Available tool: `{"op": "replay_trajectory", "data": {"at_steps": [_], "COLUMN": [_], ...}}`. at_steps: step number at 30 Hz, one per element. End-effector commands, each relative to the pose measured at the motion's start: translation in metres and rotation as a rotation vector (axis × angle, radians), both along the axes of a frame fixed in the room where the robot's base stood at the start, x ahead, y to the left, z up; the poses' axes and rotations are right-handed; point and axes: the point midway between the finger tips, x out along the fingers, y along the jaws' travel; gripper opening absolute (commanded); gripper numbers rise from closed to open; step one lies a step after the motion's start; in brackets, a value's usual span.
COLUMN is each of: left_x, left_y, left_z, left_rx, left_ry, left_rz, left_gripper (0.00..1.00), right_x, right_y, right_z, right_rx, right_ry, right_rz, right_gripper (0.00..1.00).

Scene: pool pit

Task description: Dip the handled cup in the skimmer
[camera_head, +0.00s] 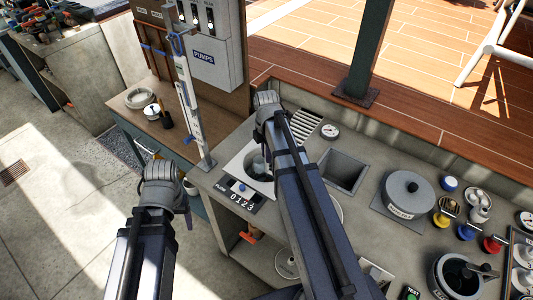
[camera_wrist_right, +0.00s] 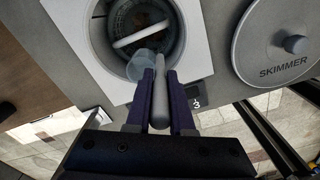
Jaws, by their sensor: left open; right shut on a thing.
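The skimmer is a round dark opening in a white square plate (camera_head: 237,163), set in the grey counter; its plate (camera_wrist_right: 197,25) also shows in the right wrist view. My right gripper (camera_wrist_right: 161,92) is shut on the grey handle of the handled cup (camera_wrist_right: 147,66). The clear cup is over the near edge of the opening; how deep it sits I cannot tell. In the head view the right fingers are mostly hidden behind my arm. My left gripper (camera_head: 184,200) is open and empty, left of the counter front.
A grey round lid marked SKIMMER (camera_wrist_right: 272,45) lies beside the opening. A flow display (camera_head: 240,197) sits at the counter's front edge. A white upright post (camera_head: 190,105) stands left of the skimmer.

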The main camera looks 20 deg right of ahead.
Motion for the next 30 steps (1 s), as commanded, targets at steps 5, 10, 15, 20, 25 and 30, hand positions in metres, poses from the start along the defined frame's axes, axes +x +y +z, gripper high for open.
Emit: {"op": "replay_trajectory", "data": {"at_steps": [5, 10, 15, 20, 25, 30], "left_x": [0.000, 0.000, 0.000, 0.000, 0.000, 0.000], "left_y": [0.000, 0.000, 0.000, 0.000, 0.000, 0.000], "left_z": [-0.016, -0.027, -0.038, -0.049, -0.060, -0.072], "left_rx": [0.000, 0.000, 0.000, 0.000, 0.000, 0.000], "left_ry": [0.000, 0.000, 0.000, 0.000, 0.000, 0.000], "left_rz": [0.001, 0.001, 0.001, 0.001, 0.001, 0.001], "left_gripper": [0.66, 0.66, 0.66, 0.66, 0.66, 0.66], "right_x": [0.000, 0.000, 0.000, 0.000, 0.000, 0.000], "right_y": [0.000, 0.000, 0.000, 0.000, 0.000, 0.000], "right_z": [-0.016, -0.027, -0.038, -0.049, -0.060, -0.072], "right_rx": [0.000, 0.000, 0.000, 0.000, 0.000, 0.000], "right_ry": [0.000, 0.000, 0.000, 0.000, 0.000, 0.000], "right_rz": [0.000, 0.000, 0.000, 0.000, 0.000, 0.000], "right_gripper": [0.00, 0.00, 0.00, 0.00, 0.00, 0.00]}}
